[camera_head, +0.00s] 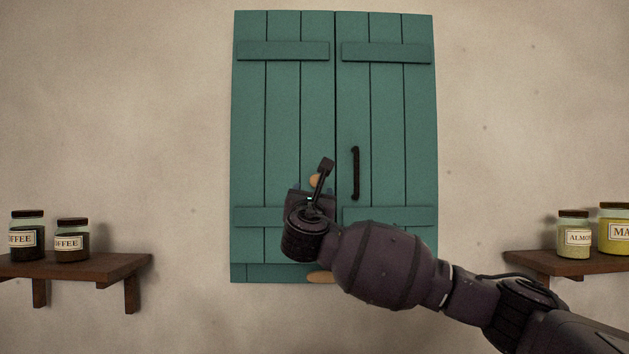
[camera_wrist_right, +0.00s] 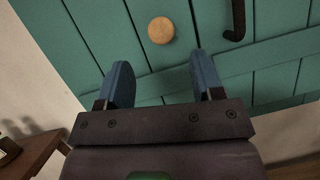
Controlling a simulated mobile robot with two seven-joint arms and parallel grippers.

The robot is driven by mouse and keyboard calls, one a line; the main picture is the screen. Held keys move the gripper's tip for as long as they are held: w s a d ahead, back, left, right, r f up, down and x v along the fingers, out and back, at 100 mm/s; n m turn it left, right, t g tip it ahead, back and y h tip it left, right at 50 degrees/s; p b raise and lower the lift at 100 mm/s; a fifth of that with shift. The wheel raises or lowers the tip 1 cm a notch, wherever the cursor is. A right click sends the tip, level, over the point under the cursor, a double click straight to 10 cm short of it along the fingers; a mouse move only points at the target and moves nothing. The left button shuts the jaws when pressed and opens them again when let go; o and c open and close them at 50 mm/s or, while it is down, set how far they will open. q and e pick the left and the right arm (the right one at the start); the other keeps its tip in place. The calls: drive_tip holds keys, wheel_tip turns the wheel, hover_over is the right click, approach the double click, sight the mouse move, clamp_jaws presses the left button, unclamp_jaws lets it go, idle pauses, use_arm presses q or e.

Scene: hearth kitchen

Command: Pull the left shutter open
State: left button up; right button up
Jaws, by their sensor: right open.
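The left shutter (camera_head: 283,130) is a teal plank panel, closed flush beside the right shutter (camera_head: 388,120). A round tan knob (camera_head: 315,181) on the left shutter is partly hidden behind my right wrist in the head view. The knob (camera_wrist_right: 161,30) shows whole in the right wrist view. My right gripper (camera_wrist_right: 161,62) is open and empty, its blue fingers pointing at the shutter. The knob lies beyond the fingertips, between their lines, apart from them. My left gripper is in neither view.
A black bar handle (camera_head: 355,173) is on the right shutter, just right of my gripper. A tan rounded piece (camera_head: 320,277) shows at the shutters' bottom edge. Wall shelves with jars stand at left (camera_head: 100,263) and right (camera_head: 545,262). The wall beside the left shutter is bare.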

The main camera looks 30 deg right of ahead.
sight(316, 182)
drive_tip(key=p+x, duration=0.2)
drive_tip(key=x, duration=0.5)
drive_tip(key=shift+d+r, duration=0.2)
drive_tip(key=shift+w+d+r, duration=0.15)
drive_tip(key=shift+w+d, duration=0.15)
drive_tip(key=shift+w, duration=0.3)
clamp_jaws()
